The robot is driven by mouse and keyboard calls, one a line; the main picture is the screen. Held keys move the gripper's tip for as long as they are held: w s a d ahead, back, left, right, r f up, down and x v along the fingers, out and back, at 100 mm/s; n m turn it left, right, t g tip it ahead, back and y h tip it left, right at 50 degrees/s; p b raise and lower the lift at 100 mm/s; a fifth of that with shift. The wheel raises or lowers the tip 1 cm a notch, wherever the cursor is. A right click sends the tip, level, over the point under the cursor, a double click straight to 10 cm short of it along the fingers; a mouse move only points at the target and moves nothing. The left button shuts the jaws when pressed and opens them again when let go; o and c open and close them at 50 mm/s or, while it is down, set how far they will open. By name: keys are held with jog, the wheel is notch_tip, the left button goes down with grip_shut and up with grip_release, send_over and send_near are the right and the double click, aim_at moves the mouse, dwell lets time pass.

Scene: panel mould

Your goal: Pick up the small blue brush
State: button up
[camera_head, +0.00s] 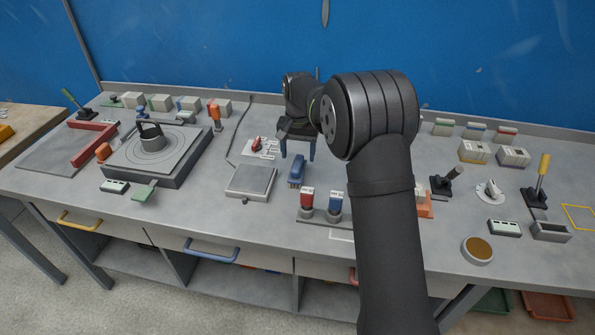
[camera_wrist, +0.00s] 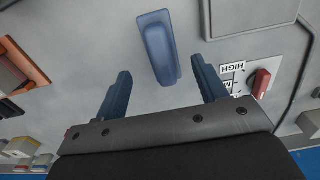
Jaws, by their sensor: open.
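The small blue brush (camera_head: 296,171) lies on the grey bench top, right of the flat grey scale-like plate. In the wrist view the brush (camera_wrist: 157,48) shows lengthwise, its far end ahead of my fingers. My gripper (camera_head: 298,151) is open and empty, with its blue fingers pointing down just behind the brush in the head view. In the wrist view the brush's near end lies between the lines of the two gripper fingers (camera_wrist: 161,69), apart from both. The height of the fingertips above the bench is hard to tell.
A red rotary switch (camera_wrist: 261,82) with a HIGH label sits near the right finger in the wrist view. The grey plate (camera_head: 251,180) is left of the brush. Red and blue-topped items (camera_head: 307,200) stand in a holder to the front right.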

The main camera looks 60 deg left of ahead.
aim_at(298, 162)
jog(key=f, duration=0.7)
jog(key=shift+a+f, duration=0.15)
jog(key=shift+a, duration=0.05)
jog(key=shift+c, duration=0.4)
jog(key=c, duration=1)
